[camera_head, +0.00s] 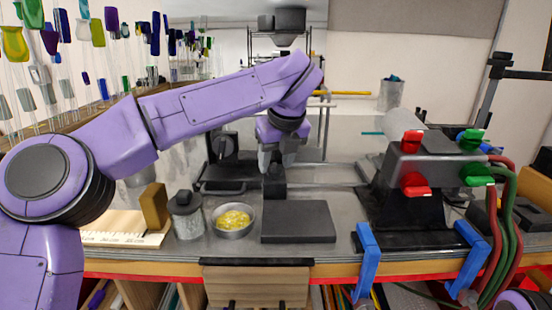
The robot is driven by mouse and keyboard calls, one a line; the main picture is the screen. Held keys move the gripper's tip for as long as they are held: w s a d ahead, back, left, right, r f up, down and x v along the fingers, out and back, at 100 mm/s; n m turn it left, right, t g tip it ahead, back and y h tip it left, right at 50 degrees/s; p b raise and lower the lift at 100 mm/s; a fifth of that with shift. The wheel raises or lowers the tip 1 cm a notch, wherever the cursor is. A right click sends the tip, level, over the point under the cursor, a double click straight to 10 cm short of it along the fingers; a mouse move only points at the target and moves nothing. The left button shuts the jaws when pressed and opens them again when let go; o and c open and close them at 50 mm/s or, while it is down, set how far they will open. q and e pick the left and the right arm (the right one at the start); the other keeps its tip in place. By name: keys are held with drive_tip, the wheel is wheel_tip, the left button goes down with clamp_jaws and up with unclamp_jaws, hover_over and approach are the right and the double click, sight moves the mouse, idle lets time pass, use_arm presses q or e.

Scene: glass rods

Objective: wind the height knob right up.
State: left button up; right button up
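My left arm reaches in from the left, and its gripper (276,162) points down over the middle of the bench. Its grey fingers are at the top of a small dark upright post (274,184). I cannot tell whether they grip it or only stand around it. No height knob can be made out clearly; it may be this dark piece or be hidden by the hand. A dark torch unit (432,165) with red knobs (412,141) and green knobs (476,175) stands at the right. My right gripper is out of view.
A lidded glass jar (187,215), a bowl of yellow bits (233,221) and a dark flat plate (298,222) lie along the front. Blue brackets (368,262) stand at the front edge. Red and green hoses (510,225) hang at right. Glass rods (60,70) fill the back left.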

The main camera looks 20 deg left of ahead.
use_arm(q)
drive_tip(key=p+v, duration=0.1)
drive_tip(key=v, duration=0.9)
drive_tip(key=shift+r, duration=0.25)
drive_tip(key=shift+s+d+f, duration=0.1)
